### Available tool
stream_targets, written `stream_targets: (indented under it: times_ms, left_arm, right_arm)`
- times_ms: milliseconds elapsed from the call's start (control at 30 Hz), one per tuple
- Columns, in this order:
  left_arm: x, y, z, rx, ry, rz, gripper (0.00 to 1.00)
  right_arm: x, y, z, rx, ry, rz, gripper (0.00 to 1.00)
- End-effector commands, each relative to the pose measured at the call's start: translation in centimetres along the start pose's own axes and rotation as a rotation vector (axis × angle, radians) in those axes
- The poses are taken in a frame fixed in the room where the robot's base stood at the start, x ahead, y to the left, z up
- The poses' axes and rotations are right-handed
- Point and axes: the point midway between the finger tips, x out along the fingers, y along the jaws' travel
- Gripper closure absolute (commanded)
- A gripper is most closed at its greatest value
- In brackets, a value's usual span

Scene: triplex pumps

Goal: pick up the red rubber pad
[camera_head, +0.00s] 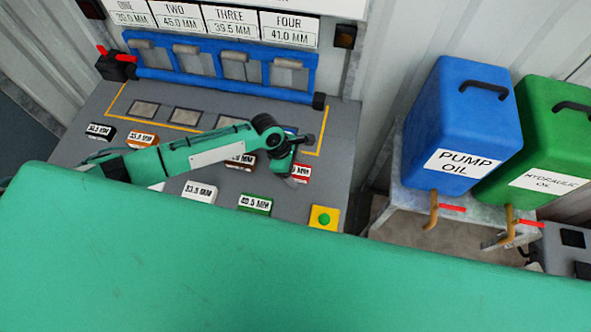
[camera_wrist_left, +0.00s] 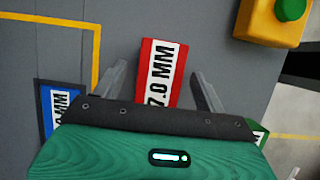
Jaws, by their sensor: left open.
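The red rubber pad (camera_head: 301,172) lies on the grey bench top, with a white label on it. In the left wrist view the red pad (camera_wrist_left: 161,62) shows between the two fingers, its label ending in "7.0 MM" and its near end hidden by my gripper body. My left gripper (camera_head: 291,182) is at the pad's left side in the head view. In the left wrist view the left gripper (camera_wrist_left: 160,80) is open, with one finger on each side of the pad and gaps between. I cannot tell its height above the bench. My right gripper is not in view.
A blue pad (camera_wrist_left: 60,110) lies left of the red one in the wrist view. A green pad (camera_head: 255,204), a white pad (camera_head: 199,192) and a yellow box with a green button (camera_head: 324,218) are nearby. A blue rack (camera_head: 220,65) stands behind. My green body fills the foreground.

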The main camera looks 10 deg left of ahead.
Motion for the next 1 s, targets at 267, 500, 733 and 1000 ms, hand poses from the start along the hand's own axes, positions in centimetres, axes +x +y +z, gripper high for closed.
stream_targets:
  times_ms: [267, 500, 733, 1000]
  left_arm:
    - [0.15, -0.04, -0.09, 0.000, 0.001, -0.001, 0.27]
    - [0.14, -0.04, -0.07, 0.000, 0.001, -0.001, 0.51]
    - [0.11, -0.02, -0.04, 0.000, 0.000, 0.000, 0.79]
    - [0.06, 0.03, -0.01, 0.001, 0.000, 0.001, 0.79]
  right_arm:
    - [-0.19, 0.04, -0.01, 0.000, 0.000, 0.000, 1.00]
    - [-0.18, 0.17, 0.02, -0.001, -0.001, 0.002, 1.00]
    - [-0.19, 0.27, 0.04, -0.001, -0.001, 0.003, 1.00]
    - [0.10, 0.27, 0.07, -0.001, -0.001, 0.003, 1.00]
